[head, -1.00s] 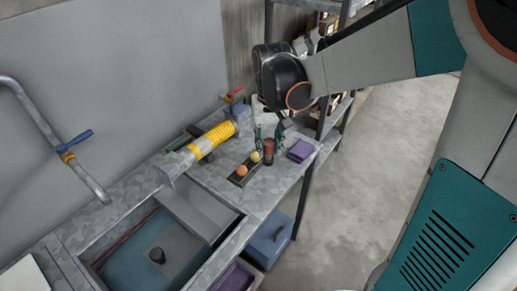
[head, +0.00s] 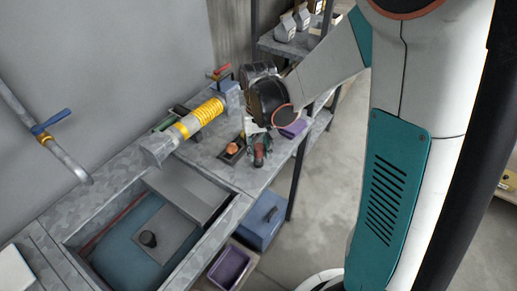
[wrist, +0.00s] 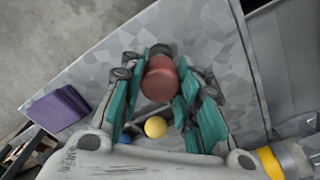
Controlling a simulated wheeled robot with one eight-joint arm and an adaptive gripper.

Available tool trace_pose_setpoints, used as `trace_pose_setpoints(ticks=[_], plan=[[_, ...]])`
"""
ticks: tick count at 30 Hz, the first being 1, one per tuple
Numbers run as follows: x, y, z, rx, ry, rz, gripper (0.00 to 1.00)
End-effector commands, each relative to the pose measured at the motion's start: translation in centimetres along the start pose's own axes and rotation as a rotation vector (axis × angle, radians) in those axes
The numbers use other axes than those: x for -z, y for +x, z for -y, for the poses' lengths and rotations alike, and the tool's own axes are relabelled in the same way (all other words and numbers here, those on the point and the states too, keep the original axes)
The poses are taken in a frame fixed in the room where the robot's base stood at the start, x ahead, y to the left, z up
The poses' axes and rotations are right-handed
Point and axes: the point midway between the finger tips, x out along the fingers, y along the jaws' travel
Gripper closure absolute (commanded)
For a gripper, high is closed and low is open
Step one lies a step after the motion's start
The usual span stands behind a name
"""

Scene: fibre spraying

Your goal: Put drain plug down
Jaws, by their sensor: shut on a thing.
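The drain plug appears to be the reddish-brown cylinder (head: 259,156) in my gripper (head: 258,150). In the wrist view the same plug (wrist: 160,80) sits between the two teal-padded fingers, and my gripper (wrist: 158,92) is shut on it. The plug is over the grey metal worktop (head: 212,173), near its right end. I cannot tell whether it touches the surface. A dark shallow tray (head: 226,157) lies just left of the gripper with an orange ball (head: 233,148) in it. The wrist view shows a yellow ball (wrist: 155,127) and part of a blue ball (wrist: 125,138).
A purple block (head: 293,128) lies at the worktop's right edge. A yellow-and-grey cylindrical tool (head: 202,118) lies behind to the left. The sink (head: 132,245) is open at front left. A blue box (head: 262,220) and purple bin (head: 229,268) stand below.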

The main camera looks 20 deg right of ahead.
Motion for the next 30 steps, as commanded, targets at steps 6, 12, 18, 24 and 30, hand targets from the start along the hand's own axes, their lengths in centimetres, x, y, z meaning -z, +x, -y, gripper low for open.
trace_pose_setpoints(ticks=[6, 12, 18, 24, 30], plan=[[0.0, 0.2, 0.0, 0.000, 0.000, 0.000, 0.95], [0.0, 0.2, 0.0, 0.000, 0.000, 0.000, 0.50], [0.0, 0.2, 0.0, 0.000, 0.000, 0.000, 0.50], [0.0, -0.7, 0.0, 0.000, 0.000, 0.000, 0.50], [0.0, -4.4, 0.0, 0.000, 0.000, 0.000, 0.50]])
